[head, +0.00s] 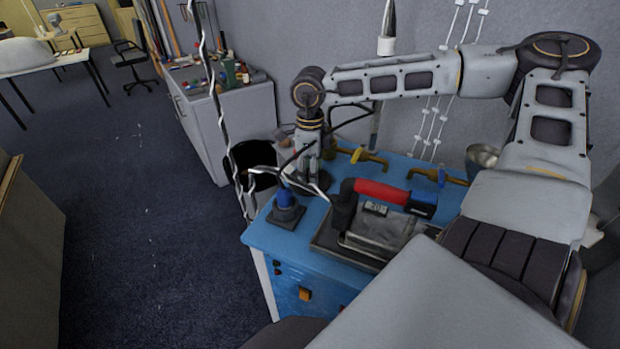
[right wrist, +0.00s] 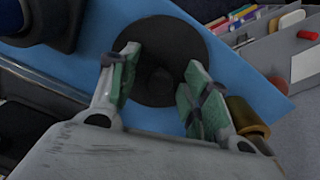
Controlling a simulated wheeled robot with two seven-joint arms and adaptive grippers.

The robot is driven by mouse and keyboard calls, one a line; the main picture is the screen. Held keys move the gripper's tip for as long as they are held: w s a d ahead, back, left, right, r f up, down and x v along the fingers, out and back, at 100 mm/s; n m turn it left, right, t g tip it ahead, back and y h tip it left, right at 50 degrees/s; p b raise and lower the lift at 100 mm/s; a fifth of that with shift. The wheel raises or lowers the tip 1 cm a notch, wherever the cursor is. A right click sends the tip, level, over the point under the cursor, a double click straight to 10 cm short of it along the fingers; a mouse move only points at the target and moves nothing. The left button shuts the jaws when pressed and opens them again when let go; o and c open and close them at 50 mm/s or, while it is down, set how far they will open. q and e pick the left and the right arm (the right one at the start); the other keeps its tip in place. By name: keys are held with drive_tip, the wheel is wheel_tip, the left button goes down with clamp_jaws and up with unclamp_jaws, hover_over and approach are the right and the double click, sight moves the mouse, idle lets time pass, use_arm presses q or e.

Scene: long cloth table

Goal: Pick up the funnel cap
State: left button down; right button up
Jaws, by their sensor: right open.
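A black round piece with a raised centre, which fits the funnel cap (right wrist: 165,30), lies on the blue bench top in the right wrist view. In the head view it shows as a dark shape (head: 318,184) under my right gripper, partly hidden by it. My right gripper (right wrist: 162,65) is open, with one green-padded finger on each side of the cap's raised middle. I cannot tell whether the fingers touch it. In the head view the right gripper (head: 308,163) points down over the bench's back left part. My left gripper is not in view.
On the blue bench (head: 262,236) stand a blue-topped black piece (head: 286,208), a press-like device with a red handle (head: 381,192), brass taps (head: 362,157) and a metal bowl (head: 482,157). A black bin (head: 252,168) stands behind left. Open floor lies left.

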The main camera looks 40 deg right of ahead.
idle(0.3)
clamp_jaws()
drive_tip(key=shift+r, duration=0.15)
drive_tip(key=shift+r+b, duration=0.45)
drive_tip(key=shift+r, duration=4.45)
